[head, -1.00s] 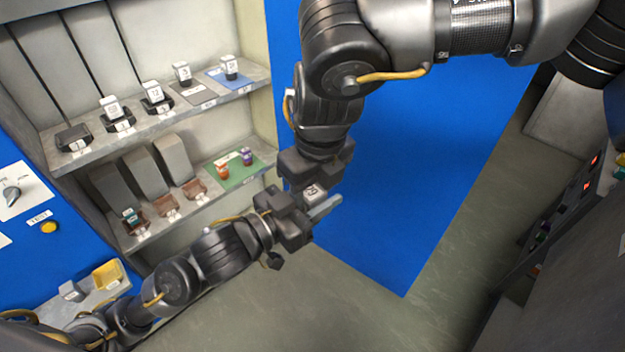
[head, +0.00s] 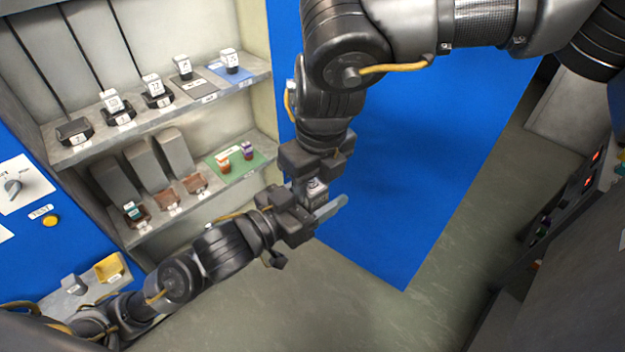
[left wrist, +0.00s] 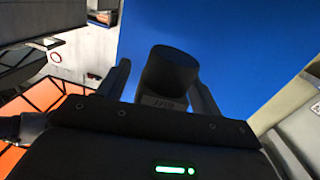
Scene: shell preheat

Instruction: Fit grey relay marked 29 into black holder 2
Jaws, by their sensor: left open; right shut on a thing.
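A small grey relay (head: 317,188) with a printed label hangs below my right gripper (head: 315,176), which is shut on it. I cannot read its number clearly. My left gripper (head: 318,212) is open just below, with the relay close to its fingers. In the left wrist view, a dark rounded body (left wrist: 170,72) with a grey printed strip shows between the open fingers of my left gripper (left wrist: 162,88); contact cannot be told. An empty black holder (head: 75,131), whose label looks like 2, is at the left end of the upper shelf.
The upper shelf (head: 190,112) also bears two black holders with white-topped relays, and a grey and a blue mat (head: 243,75), each with a relay. The lower shelf has brown holders (head: 166,202) and a green mat (head: 238,167) with two relays. A blue panel stands behind my grippers.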

